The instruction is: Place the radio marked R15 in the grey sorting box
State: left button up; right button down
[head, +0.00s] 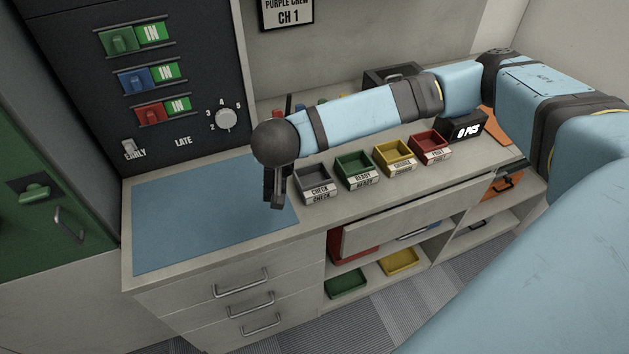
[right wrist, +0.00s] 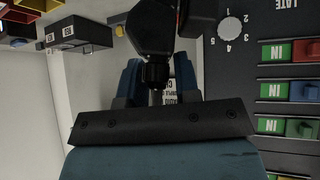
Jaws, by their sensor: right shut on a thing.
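The grey sorting box (head: 315,181), labelled CHECK, stands on the counter just right of the blue mat. My right gripper (head: 276,190) hangs over the mat's right edge, just left of the grey box. In the right wrist view, my right gripper (right wrist: 158,78) is shut on a dark radio (right wrist: 153,32), with its narrow part between the blue fingers. No R15 marking can be read on it, and the arm largely hides it in the head view. My left gripper is not in view.
Green (head: 357,167), yellow (head: 395,154) and red (head: 430,146) boxes stand in a row right of the grey one. A 0 PCS display (head: 466,127) is beyond them. The blue mat (head: 205,210) is clear. A drawer front (head: 415,213) juts out below the boxes.

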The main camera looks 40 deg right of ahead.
jog(key=w+d+r+m+g+h+b, duration=0.1)
jog(key=w+d+r+m+g+h, duration=0.35)
jog(key=d+r+m+g, duration=0.75)
notch_tip(320, 180, down, 20)
jog(key=a+m+t+p, duration=0.1)
jog(key=a, duration=0.1)
jog(key=shift+w+y, duration=0.3)
jog(key=shift+y, duration=0.15)
jog(key=c, duration=0.8)
grip_release()
jog(key=shift+f, duration=0.1)
